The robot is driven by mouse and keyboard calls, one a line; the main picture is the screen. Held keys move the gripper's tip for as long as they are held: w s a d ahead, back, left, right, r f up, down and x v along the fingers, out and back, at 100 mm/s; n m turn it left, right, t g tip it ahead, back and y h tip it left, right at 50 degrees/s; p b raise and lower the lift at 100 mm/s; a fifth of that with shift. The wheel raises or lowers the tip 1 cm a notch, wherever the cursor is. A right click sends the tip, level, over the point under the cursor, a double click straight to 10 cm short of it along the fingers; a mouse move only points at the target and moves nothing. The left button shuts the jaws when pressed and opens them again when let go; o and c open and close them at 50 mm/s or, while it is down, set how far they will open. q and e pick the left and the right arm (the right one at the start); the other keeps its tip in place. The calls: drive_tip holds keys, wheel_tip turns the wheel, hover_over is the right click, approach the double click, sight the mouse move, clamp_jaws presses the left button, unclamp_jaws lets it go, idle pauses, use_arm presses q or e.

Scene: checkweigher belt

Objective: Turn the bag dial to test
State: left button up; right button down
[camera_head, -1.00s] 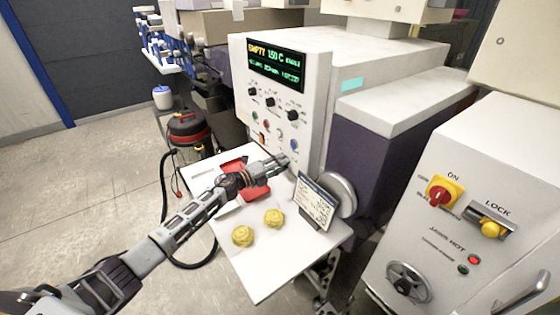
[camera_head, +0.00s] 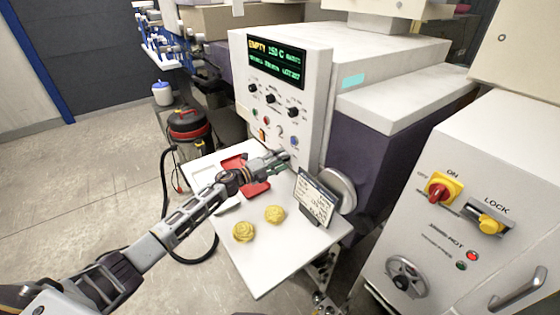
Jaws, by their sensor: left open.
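The white control panel (camera_head: 312,116) stands at the top centre with a lit green and yellow display (camera_head: 276,62). Below the display is a row of black dials: a left dial (camera_head: 253,88), a middle dial (camera_head: 270,98) and a right dial (camera_head: 293,111). Their labels are too small to read, so I cannot tell which is the bag dial or where it points. My left gripper (camera_head: 284,158) is open, below the dials and near the panel's lower part, over the white table. It appears apart from the dials. My right gripper is not in view.
The white table (camera_head: 262,272) holds a red tray (camera_head: 257,188), two yellow crumpled items (camera_head: 243,232) and a tilted card stand (camera_head: 315,200). A grey cabinet (camera_head: 400,235) with a red and yellow switch stands at right. A red and black vacuum (camera_head: 188,125) stands behind the table.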

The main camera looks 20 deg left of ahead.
use_arm(q)
drive_tip(key=v, duration=1.2)
idle(0.8)
idle(0.4)
